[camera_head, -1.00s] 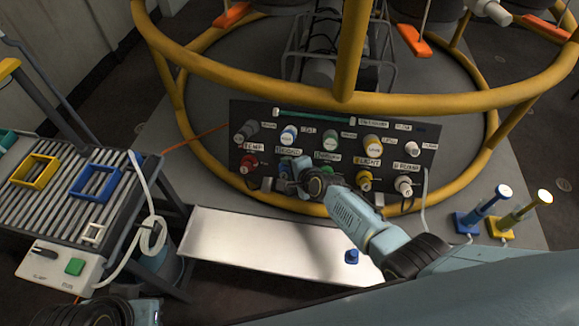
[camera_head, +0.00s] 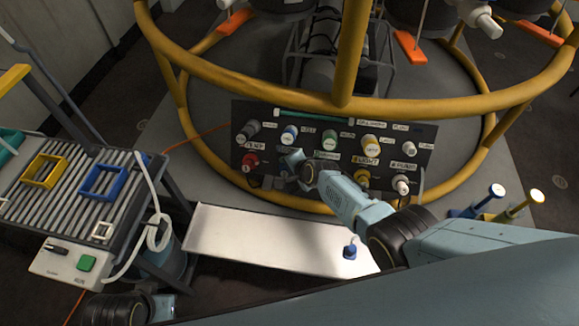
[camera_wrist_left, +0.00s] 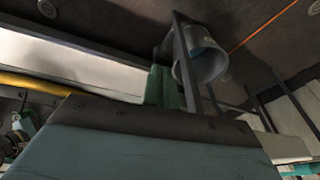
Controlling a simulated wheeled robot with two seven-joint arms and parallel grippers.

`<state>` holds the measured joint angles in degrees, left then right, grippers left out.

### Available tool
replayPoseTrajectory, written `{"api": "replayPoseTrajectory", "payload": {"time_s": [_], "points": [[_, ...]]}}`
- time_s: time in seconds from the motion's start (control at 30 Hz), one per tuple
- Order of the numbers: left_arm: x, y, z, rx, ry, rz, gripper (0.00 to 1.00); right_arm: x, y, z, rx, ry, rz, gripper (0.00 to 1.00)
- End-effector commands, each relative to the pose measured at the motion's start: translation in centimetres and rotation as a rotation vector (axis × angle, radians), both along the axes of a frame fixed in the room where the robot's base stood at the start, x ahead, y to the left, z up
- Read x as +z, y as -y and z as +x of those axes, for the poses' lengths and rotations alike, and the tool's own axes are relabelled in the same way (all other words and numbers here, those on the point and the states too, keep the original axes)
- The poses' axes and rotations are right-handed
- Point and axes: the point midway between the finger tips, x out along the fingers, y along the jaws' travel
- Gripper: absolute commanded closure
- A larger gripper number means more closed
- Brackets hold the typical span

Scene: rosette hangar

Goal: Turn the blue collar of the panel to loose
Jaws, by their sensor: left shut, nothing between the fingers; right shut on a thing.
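The black panel (camera_head: 335,131) stands inside the yellow ring frame, with two rows of coloured connectors. In the upper row a blue-ringed connector (camera_head: 289,136) with a white cap is in clear view. My right gripper (camera_head: 291,160) is at the lower row, between the red connector and the middle. It is shut on the lower blue collar, which the fingers mostly hide, so its angle cannot be read. My left gripper (camera_head: 162,306) is at the bottom left edge, far from the panel, shut and empty. The left wrist view shows mostly its housing.
A white tray (camera_head: 240,238) lies below the panel, with a small blue piece (camera_head: 350,252) on its right part. A slatted table (camera_head: 70,210) with yellow and blue frames stands at left. Blue (camera_head: 480,205) and yellow (camera_head: 520,207) posts stand at right.

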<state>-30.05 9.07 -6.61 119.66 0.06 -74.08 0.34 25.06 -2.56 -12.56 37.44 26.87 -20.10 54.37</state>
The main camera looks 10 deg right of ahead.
Motion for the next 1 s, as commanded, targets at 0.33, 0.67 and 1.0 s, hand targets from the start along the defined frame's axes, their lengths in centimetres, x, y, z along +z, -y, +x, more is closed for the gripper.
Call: {"api": "replayPoseTrajectory", "payload": {"time_s": [0.33,0.67,1.0], "points": [[0.0,0.0,0.0,-0.001,0.000,0.000,1.00,-0.1,0.0,-0.1,0.003,-0.001,-0.003,0.41],[0.0,0.0,0.0,-0.001,0.001,0.000,1.00,0.0,0.0,0.0,0.001,0.001,-0.001,0.34],[-2.8,-1.4,-0.4,0.001,-0.022,0.021,1.00,1.1,0.4,-0.8,0.001,0.001,-0.001,0.34]]}}
